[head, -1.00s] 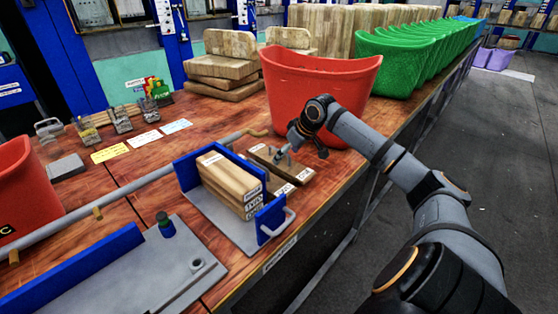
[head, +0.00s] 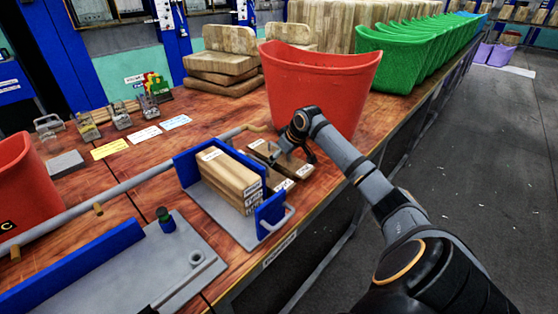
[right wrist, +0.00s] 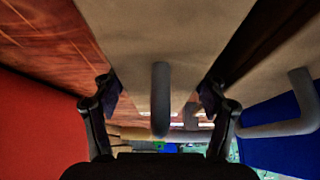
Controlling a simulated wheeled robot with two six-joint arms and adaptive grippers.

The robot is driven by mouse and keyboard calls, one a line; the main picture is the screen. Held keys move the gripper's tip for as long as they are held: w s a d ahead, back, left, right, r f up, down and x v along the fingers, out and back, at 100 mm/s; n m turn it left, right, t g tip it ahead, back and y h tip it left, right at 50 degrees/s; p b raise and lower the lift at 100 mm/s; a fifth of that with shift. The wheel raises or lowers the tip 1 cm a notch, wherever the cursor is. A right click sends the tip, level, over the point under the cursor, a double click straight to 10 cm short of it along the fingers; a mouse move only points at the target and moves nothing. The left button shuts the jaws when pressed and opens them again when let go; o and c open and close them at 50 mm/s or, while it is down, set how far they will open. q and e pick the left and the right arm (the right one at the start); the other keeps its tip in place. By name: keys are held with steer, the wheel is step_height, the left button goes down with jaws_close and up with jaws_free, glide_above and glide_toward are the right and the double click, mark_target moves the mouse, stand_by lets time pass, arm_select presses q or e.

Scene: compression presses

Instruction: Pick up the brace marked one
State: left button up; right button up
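My left gripper is not clearly visible.
The press (head: 271,214) beside the braces holds stacked wooden blocks (head: 230,180). The red bin (head: 320,85) stands close behind my right gripper. A long grey bar (head: 130,183) crosses the table at left. Green bins (head: 395,55) line the far table edge.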

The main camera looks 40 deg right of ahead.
steer(key=c, duration=1.3)
